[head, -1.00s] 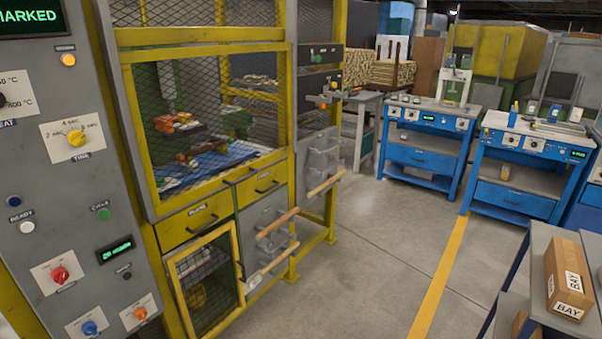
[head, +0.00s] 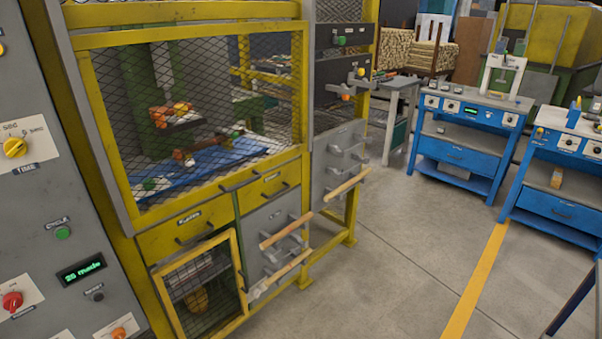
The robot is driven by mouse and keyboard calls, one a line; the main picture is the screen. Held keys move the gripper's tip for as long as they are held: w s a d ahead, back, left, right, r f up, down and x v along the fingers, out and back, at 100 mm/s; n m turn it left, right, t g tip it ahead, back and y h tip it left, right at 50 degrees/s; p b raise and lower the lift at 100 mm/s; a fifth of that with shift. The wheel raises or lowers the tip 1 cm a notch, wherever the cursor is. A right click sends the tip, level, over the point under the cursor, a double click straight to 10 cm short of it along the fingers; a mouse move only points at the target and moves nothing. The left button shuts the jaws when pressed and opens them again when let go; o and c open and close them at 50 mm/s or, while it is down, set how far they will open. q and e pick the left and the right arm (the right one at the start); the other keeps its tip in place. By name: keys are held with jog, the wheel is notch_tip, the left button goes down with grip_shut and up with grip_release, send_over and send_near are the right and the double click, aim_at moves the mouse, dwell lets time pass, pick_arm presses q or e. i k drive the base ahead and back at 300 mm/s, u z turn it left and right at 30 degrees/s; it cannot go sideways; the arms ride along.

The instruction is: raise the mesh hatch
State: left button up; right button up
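The mesh hatch (head: 212,90) is a large yellow-framed panel of dark wire mesh on the front of the yellow and grey machine at left centre. It appears down, covering the work opening. Through the mesh I see a blue bed and orange and green parts inside. Neither of my grippers shows in the head view.
Below are yellow drawers (head: 187,229), a small mesh door (head: 198,284) and wooden bars (head: 287,230) sticking out forward. A grey control panel (head: 62,200) stands at the left. Blue benches (head: 452,154) stand at the right. The grey floor (head: 400,250) between is clear.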

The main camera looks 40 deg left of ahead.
aim_at(183, 115)
jog(key=u, duration=0.25)
jog(key=i, duration=1.15)
jog(key=u, duration=0.6)
